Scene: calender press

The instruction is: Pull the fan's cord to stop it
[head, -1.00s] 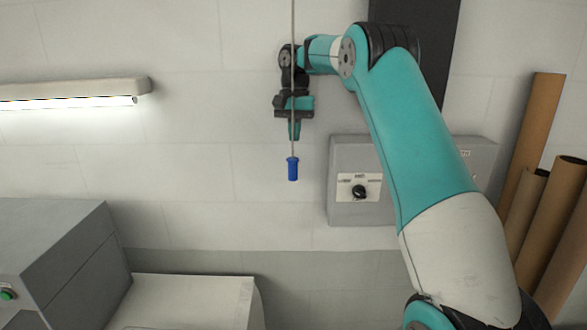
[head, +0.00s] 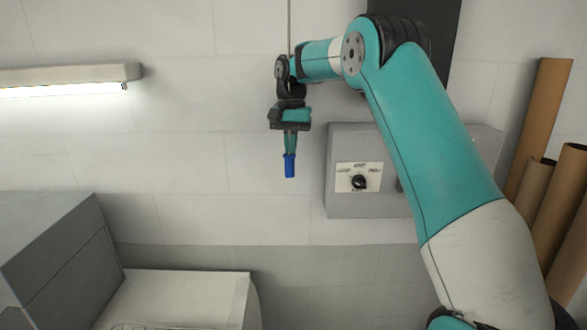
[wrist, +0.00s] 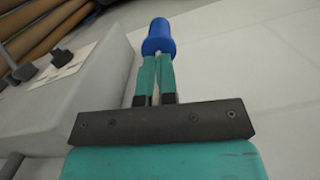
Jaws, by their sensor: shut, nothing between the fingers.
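The fan's pull cord (head: 289,25) hangs from the top of the head view and passes out of sight behind or into my wrist. Its blue handle (head: 289,165) hangs at the lower end, against the pale wall. My gripper (head: 290,151) points down with its fingers shut, and the handle shows right below the fingertips. In the wrist view the blue handle (wrist: 158,38) sits just beyond the tips of the two teal fingers (wrist: 155,58). I cannot tell whether the thin cord runs between or beside the fingers. The fan itself is out of view.
A grey control box (head: 345,203) with a black knob (head: 360,183) is on the wall to the right. Brown rolls (head: 545,130) stand at the far right. A lit lamp (head: 70,80) and a grey machine (head: 50,245) are at the left. The wall around the handle is clear.

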